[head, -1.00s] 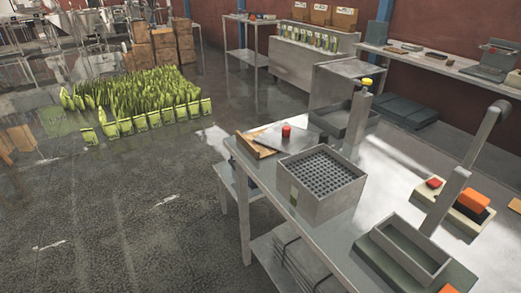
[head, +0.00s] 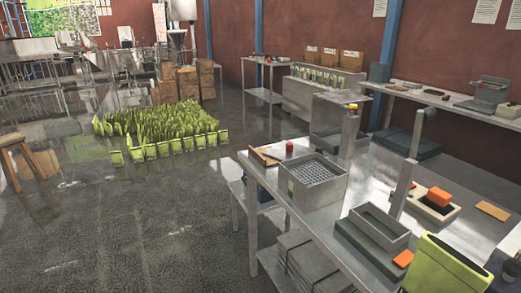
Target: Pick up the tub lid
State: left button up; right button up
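The likely tub lid (head: 276,153) is a thin flat grey plate with a red knob (head: 289,147). It lies at the far left corner of the metal table (head: 385,265), beside a flat brown wooden piece (head: 262,157). In front of it stands a square grey box (head: 325,192) with a grid of small holes or cups inside, perhaps the tub. Part of the plate is hidden behind this box. Neither of my grippers is in the head view.
A shallow grey tray (head: 376,233), an upright grey post (head: 404,180) and a beige block with an orange piece (head: 438,196) stand on the table. A lime-green object (head: 443,267) fills the lower right. Green pouches (head: 160,130) stand on the floor. The floor left of the table is open.

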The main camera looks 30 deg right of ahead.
aim_at(284, 151)
jog(key=u, duration=0.4)
jog(key=i, duration=1.9)
jog(key=z, duration=0.85)
jog(key=i, duration=1.05)
jog(key=z, duration=1.5)
jog(key=i, duration=0.2)
jog(key=z, duration=0.1)
